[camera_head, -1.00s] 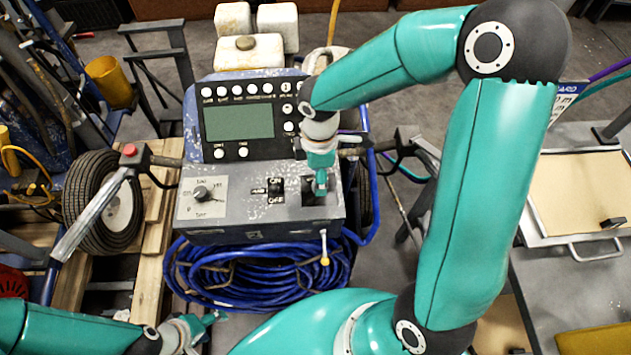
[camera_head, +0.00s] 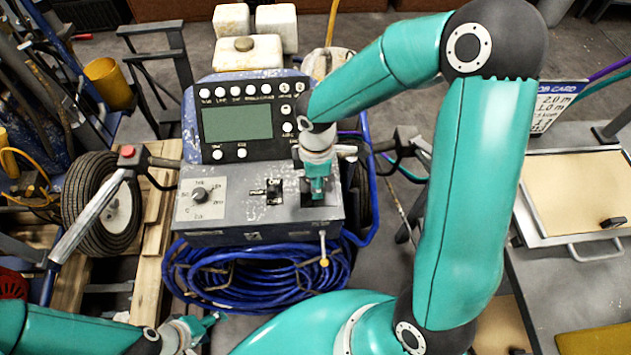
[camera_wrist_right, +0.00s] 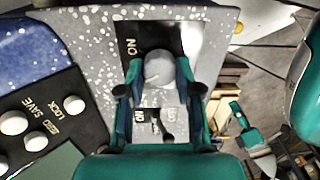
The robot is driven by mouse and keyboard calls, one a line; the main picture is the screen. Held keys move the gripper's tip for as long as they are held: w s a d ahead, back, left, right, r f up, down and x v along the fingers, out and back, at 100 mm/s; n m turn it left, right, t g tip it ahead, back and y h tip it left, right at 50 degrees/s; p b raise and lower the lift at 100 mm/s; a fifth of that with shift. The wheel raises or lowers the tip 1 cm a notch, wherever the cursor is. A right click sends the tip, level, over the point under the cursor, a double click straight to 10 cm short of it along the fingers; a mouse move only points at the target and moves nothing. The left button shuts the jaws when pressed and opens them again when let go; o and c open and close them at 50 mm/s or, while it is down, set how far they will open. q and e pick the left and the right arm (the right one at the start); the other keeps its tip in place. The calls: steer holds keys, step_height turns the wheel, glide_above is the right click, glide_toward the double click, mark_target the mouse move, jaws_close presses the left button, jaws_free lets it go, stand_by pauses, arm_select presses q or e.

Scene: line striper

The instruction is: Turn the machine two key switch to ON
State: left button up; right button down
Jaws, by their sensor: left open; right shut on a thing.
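The machine's grey control panel (camera_head: 225,225) stands in the middle of the head view. The key switch, on a black plate (camera_wrist_right: 178,32) marked ON, is at the panel's right end. My right gripper (camera_head: 318,190) reaches down over it and hides most of it in the head view. In the right wrist view its fingers (camera_wrist_right: 158,84) are shut on the key switch's rounded grey head (camera_wrist_right: 158,65), one on each side. How far the key is turned I cannot tell. My left gripper (camera_head: 207,325) is open and empty at the lower left, away from the panel.
A rotary dial (camera_head: 199,195) and a smaller ON/OFF switch (camera_head: 266,190) sit left of my right gripper. A screen (camera_head: 236,122) with buttons rises behind. A blue hose coil (camera_head: 255,268) hangs below. A worktable with a tray (camera_head: 580,190) is at right.

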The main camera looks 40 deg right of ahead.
steer(key=shift+d, duration=0.1)
steer(key=shift+d+f+m+b, duration=0.1)
steer(key=shift+m+b, duration=0.55)
steer(key=shift+m, duration=0.05)
steer(key=m+b, duration=0.3)
steer(key=m, duration=0.1)
steer(key=shift+d, duration=0.1)
steer(key=m+b, duration=0.2)
steer(key=m, duration=0.2)
steer(key=shift+m+b, duration=0.7)
steer(key=shift+m, duration=0.6)
steer(key=shift+s, duration=0.1)
steer(key=c, duration=0.8)
jaws_free()
steer(key=shift+o, duration=0.2)
